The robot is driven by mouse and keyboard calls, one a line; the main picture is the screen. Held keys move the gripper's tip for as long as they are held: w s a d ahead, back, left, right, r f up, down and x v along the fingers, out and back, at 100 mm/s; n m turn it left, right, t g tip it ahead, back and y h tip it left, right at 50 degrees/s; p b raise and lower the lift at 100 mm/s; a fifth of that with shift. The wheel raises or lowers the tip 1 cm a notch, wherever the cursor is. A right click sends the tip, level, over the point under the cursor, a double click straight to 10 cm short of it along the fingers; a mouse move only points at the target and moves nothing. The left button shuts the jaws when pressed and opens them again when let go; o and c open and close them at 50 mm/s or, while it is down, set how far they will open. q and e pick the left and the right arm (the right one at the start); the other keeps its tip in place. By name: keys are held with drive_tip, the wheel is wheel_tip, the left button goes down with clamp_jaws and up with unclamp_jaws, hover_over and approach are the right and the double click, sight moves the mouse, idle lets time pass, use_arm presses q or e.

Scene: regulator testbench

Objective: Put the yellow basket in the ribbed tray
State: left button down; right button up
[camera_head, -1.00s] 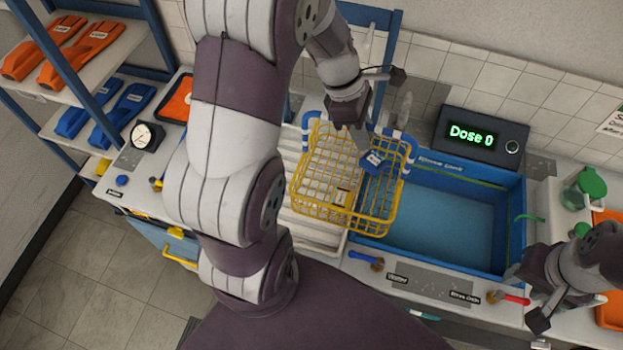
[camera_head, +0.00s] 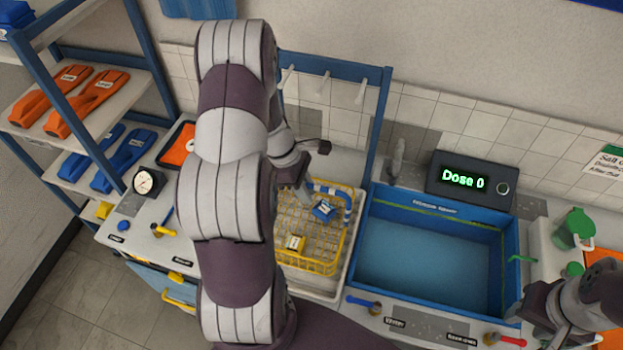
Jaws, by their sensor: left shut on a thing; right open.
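The yellow wire basket (camera_head: 322,268) is within the outline of the white ribbed tray (camera_head: 347,274), left of the blue basin. I cannot tell whether it rests on the tray floor or hangs just above it. My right gripper (camera_head: 516,312) is open and empty at the lower right, by the counter's front edge.
The blue water basin (camera_head: 435,250) stands right of the tray, with a "Dose 0" display (camera_head: 468,180) behind it. A blue frame with hooks (camera_head: 335,68) rises behind the tray. A dial gauge (camera_head: 147,182) and a shelf with orange and blue items (camera_head: 65,100) are left.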

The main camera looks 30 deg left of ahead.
use_arm(q)
drive_tip(key=shift+w+a+f, duration=0.1)
drive_tip(key=shift+w+f, duration=0.05)
drive_tip(key=shift+f, duration=0.6)
use_arm(e)
drive_tip(key=shift+w+a+r, duration=0.1)
drive_tip(key=shift+r, duration=0.15)
use_arm(q)
drive_tip(key=c, duration=1.4)
unclamp_jaws()
drive_tip(key=shift+f, duration=0.1)
drive_tip(key=o, duration=0.3)
drive_tip(key=shift+o, duration=0.2)
use_arm(e)
drive_tip(key=shift+f, duration=0.1)
